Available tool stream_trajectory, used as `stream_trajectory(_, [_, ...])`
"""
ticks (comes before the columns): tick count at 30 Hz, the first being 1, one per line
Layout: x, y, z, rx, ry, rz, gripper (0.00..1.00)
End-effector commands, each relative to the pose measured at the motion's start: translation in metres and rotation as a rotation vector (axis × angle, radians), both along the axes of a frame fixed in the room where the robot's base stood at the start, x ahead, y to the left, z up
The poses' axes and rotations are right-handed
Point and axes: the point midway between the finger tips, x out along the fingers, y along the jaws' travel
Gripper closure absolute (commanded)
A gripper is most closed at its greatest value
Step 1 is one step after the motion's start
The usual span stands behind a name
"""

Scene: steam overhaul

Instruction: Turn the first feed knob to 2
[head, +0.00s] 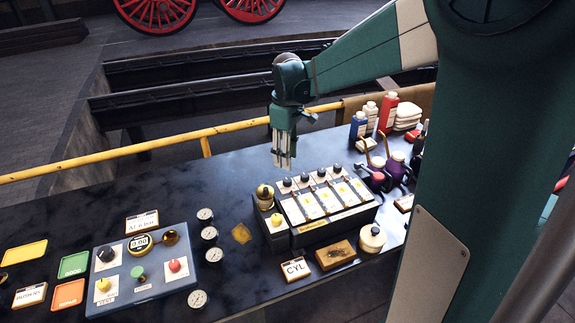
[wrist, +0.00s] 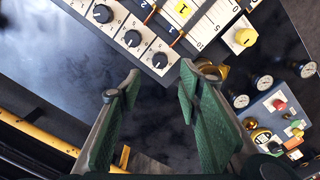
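A row of black feed knobs on white plates runs along the back of a dark box. The leftmost knob (head: 288,182) in the head view appears to match the knob nearest my fingers (wrist: 160,60) in the wrist view. Two more knobs (wrist: 132,38) and (wrist: 102,13) sit beyond it. Each has a pale pointer line; its setting is too small to read. My gripper (head: 283,165) points down just behind and above the row's left end. In the wrist view my gripper (wrist: 158,82) is open and empty, with its fingers apart.
A yellow knob (head: 277,220) is on the box's left front. Yellow cards (head: 310,205) lie on its sloped face. Bottles (head: 387,113) and purple oil cans (head: 397,163) stand behind right. A blue panel (head: 140,275) and gauges (head: 209,233) are left.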

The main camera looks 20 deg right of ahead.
Motion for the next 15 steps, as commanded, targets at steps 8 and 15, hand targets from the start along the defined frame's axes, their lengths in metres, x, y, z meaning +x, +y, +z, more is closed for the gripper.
stream_trajectory(8, [0.0,0.0,0.018,0.0,0.0,0.0,0.65])
stream_trajectory(15, [0.0,0.0,0.02,0.0,0.0,0.0,0.65])
